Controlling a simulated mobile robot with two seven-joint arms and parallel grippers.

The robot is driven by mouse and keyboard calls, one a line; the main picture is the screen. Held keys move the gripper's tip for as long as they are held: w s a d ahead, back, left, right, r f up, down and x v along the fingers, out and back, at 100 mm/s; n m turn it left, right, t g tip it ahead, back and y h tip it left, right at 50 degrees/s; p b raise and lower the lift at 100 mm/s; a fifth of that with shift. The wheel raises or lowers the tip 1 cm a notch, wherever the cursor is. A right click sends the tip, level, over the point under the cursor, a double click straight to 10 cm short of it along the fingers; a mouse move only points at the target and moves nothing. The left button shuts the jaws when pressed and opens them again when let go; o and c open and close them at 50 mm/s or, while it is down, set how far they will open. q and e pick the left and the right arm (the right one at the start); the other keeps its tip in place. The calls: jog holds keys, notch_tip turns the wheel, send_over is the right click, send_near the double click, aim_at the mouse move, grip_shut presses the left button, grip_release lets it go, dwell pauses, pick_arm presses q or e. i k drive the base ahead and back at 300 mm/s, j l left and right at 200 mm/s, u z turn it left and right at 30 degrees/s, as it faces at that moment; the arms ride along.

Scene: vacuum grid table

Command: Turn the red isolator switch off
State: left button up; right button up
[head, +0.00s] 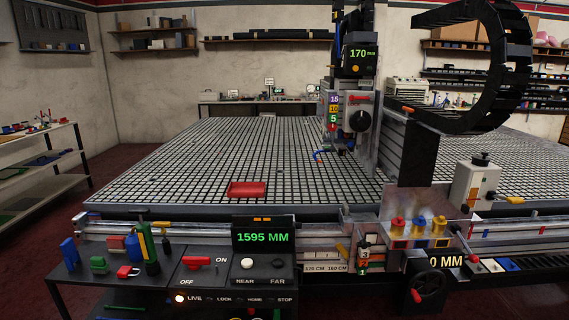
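The red isolator switch (197,262) is on a dark sloped panel at the front of the table, left of centre. Its red handle lies roughly sideways, with its right end toward the ON label at the right. The OFF label is below the handle. A lamp (180,299) beside the word LIVE glows below the switch. Neither of my grippers shows in the head view.
NEAR and FAR knobs (262,264) sit right of the switch, under a green 1595 MM display (263,236). Tools and coloured blocks crowd the tray at left, including a red padlock (127,271). A red tray (247,189) lies on the grid table (190,165).

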aim_at(194, 263)
jog(key=i+j, duration=0.2)
jog(key=j, duration=0.2)
jog(key=i+j, duration=0.25)
jog(key=j, duration=0.2)
jog(key=i+j, duration=0.2)
jog(key=j, duration=0.2)
jog(key=i+j, duration=0.25)
jog(key=j, duration=0.15)
jog(key=i+j, duration=0.2)
jog(key=j, duration=0.2)
